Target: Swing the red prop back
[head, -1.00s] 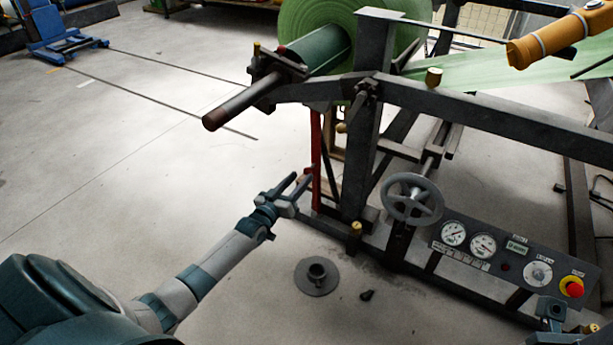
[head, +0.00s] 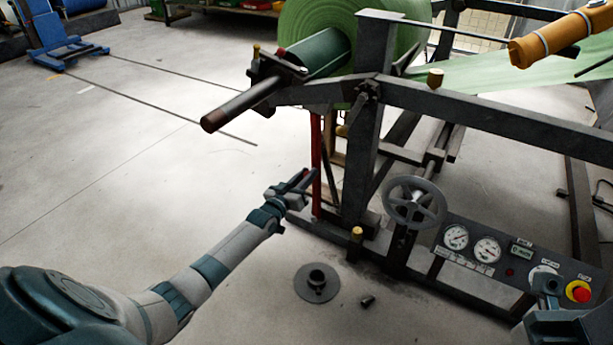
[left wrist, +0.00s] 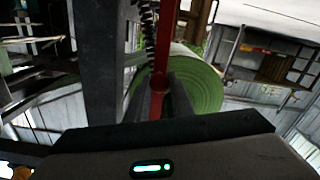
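The red prop (head: 316,165) is a thin upright bar beside the dark frame post, below the roll's shaft end. My left gripper (head: 304,180) is at the lower half of the prop, its fingertips pointing at it from the left. In the left wrist view the red prop (left wrist: 159,75) runs up between the two fingers (left wrist: 161,95), which stand apart; I cannot tell whether they touch it. My right gripper (head: 547,284) shows partly at the lower right, in front of the control panel; its finger state is unclear.
The green roll (head: 335,30) sits on the dark frame above, its shaft (head: 235,103) jutting left. A grey handwheel (head: 415,203) and gauge panel (head: 505,254) stand to the right. A round flanged part (head: 317,283) lies on the floor.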

